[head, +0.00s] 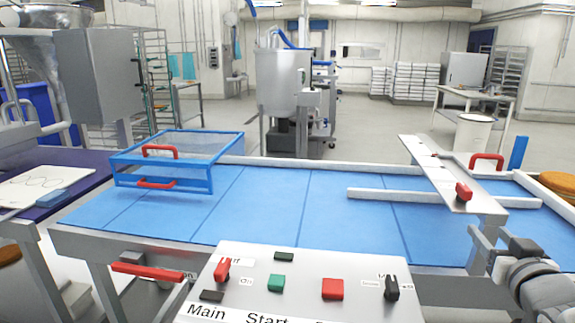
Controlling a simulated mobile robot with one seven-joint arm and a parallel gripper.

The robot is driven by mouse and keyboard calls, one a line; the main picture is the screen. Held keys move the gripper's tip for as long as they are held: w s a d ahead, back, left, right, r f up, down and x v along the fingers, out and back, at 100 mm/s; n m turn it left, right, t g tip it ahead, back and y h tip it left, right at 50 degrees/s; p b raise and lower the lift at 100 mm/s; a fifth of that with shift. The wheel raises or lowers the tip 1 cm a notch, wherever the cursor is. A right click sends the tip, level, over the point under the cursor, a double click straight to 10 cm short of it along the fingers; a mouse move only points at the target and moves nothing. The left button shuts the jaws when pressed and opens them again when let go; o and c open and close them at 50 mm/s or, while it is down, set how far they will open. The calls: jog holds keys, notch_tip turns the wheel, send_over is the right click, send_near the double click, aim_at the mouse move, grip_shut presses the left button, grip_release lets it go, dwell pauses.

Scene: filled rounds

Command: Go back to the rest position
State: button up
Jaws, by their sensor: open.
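My gripper (476,257) is in the head view at the lower right, at the end of my grey arm. It is open, and I see nothing between its fingers. It is beside the front right part of the blue conveyor (290,205), close to the metal bracket under the guide plate. Part of my arm is cut off by the right edge of the picture.
A control panel (256,259) with switches and buttons stands in front. A blue-framed guard (212,178) sits on the conveyor's left. A metal plate (440,165) with a red knob (463,192) spans its right. Brown rounds (560,184) lie at the right edge.

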jog(key=s+a+f+n+g+y, duration=0.25)
jog(key=s+a+g, duration=0.3)
jog(key=a, duration=0.75)
jog(key=s+a+f+n+g+y, duration=0.15)
jog(key=s+a+g+y, duration=0.35)
jog(key=a, duration=0.7)
notch_tip(320, 180, up, 12)
jog(key=s+a+h+p, duration=0.1)
jog(key=h+p, duration=0.1)
jog(key=p, duration=1)
jog(key=shift+s+r+m+p, duration=0.15)
jog(key=shift+s+m+p, duration=0.15)
jog(key=shift+s+p, duration=0.1)
